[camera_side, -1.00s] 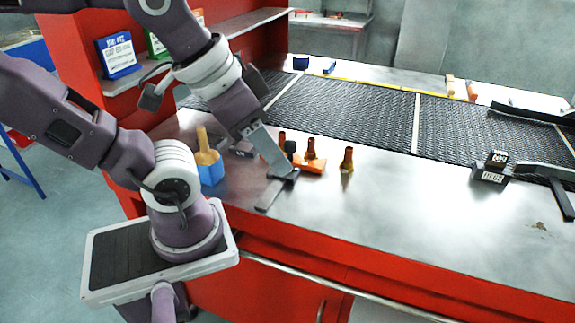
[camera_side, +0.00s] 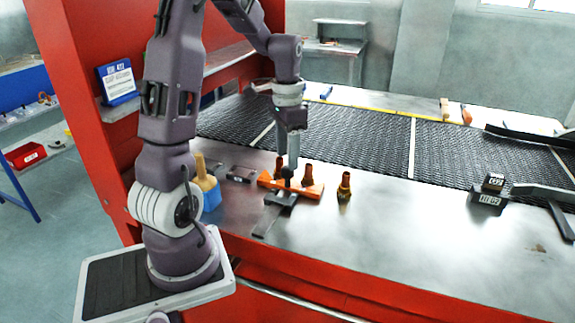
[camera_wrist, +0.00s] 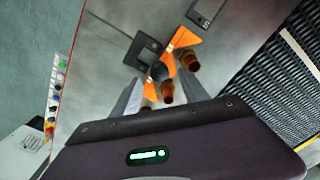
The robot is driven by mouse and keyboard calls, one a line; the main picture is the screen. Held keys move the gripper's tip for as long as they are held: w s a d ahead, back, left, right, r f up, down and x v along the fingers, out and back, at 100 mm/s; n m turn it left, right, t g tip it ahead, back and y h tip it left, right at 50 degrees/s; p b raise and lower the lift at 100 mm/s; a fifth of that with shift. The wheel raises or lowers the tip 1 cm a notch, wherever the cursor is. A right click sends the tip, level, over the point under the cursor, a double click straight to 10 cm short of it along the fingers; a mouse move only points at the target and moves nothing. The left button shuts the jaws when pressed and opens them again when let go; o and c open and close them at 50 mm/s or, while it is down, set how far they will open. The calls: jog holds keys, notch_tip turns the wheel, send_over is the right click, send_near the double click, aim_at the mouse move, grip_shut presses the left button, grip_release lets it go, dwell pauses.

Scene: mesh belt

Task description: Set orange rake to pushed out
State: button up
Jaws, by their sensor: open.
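The orange rake (camera_side: 312,191) is a flat orange bar on the metal table beside the mesh belt, with a dark round knob (camera_side: 287,172) at its near side. A dark flat rail (camera_side: 270,218) runs from it toward the table's front edge. In the wrist view the rake (camera_wrist: 184,38) and knob (camera_wrist: 158,72) lie just beyond my fingers.
Several brown bottle-like pieces stand around the rake, one at its right (camera_side: 344,186). A blue pot with a tan brush (camera_side: 207,182) stands at left. The mesh belt (camera_side: 340,122) lies behind.

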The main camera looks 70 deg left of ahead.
notch_tip(320, 180, down, 4)
jog(key=shift+r, duration=0.1)
jog(key=shift+c, duration=0.2)
grip_shut()
jog(key=shift+r, duration=0.1)
dwell(1.2)
